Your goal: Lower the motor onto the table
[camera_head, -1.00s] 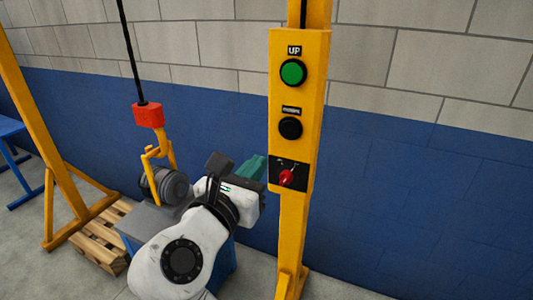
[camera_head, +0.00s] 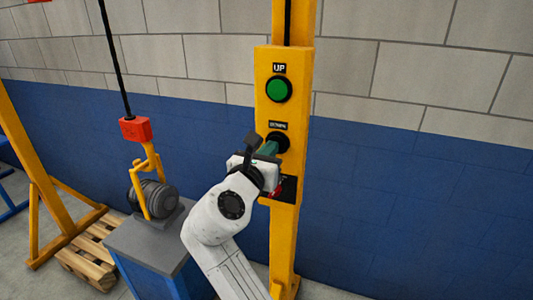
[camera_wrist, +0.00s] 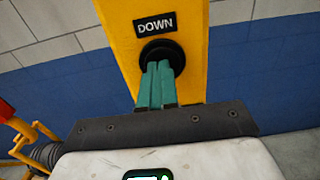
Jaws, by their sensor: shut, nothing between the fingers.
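The grey motor (camera_head: 158,198) hangs in a yellow hook frame (camera_head: 150,165) under a red block (camera_head: 135,129) on a black cable. It is at the top of a blue table (camera_head: 158,251) with a grey top; I cannot tell whether it touches. My gripper (camera_head: 271,146) is shut and empty, its green fingers at the black DOWN button (camera_wrist: 165,52) on the yellow post. In the wrist view the fingertips (camera_wrist: 160,66) overlap the button's front and seem to touch it. The motor's edge (camera_wrist: 45,153) shows at the wrist view's lower left.
The yellow post (camera_head: 265,219) also carries a green UP button (camera_head: 278,90) and a red switch (camera_head: 276,188), partly hidden by my arm. A wooden pallet (camera_head: 88,262) lies at the left by a yellow frame leg (camera_head: 38,190). A brick wall stands behind.

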